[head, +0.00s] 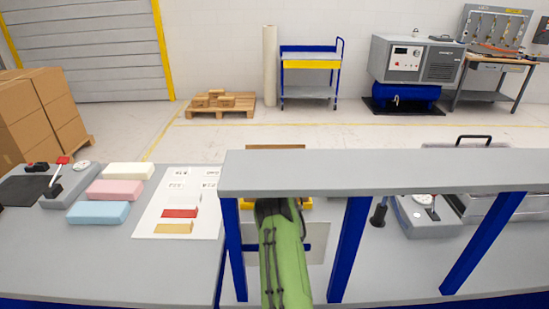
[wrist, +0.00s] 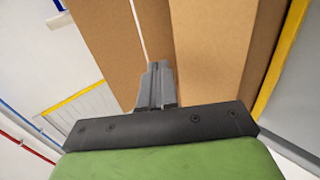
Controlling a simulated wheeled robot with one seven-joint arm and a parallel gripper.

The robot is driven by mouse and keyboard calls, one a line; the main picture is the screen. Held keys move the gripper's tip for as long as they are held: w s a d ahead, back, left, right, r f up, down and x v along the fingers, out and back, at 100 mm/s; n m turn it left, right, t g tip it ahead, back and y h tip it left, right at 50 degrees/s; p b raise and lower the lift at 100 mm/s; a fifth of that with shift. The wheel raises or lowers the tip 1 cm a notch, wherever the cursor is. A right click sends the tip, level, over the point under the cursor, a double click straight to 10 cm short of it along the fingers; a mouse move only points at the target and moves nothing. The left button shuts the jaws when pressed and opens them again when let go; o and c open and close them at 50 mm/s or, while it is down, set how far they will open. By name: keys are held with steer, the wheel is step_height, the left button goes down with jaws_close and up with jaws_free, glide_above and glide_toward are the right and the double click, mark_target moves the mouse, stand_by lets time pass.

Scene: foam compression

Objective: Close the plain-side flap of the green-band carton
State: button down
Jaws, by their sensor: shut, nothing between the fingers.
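My gripper (wrist: 155,85) is shut and empty in the wrist view, its fingertips in front of brown cardboard panels. One panel (wrist: 105,40) slants on the left, a narrow one (wrist: 154,30) stands behind the fingertips, and a wide one (wrist: 210,45) stands on the right. I cannot tell whether the fingers touch any of them. No green band shows, so I cannot tell which is the plain-side flap. In the head view the carton is mostly hidden behind the grey shelf; a thin brown strip (head: 262,147) shows above it. The gripper is hidden there too.
The raised grey shelf (head: 400,170) on blue posts (head: 350,250) crosses above my green arm. Foam blocks (head: 115,189) and a white sheet (head: 180,205) lie on the left table. Yellow parts (head: 306,203) show beside my arm under the shelf.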

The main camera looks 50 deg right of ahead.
steer(key=shift+w+d+f+b, duration=0.2)
steer(key=shift+w+f+b, duration=0.1)
steer(key=shift+f+b, duration=0.4)
steer(key=shift+r, duration=0.15)
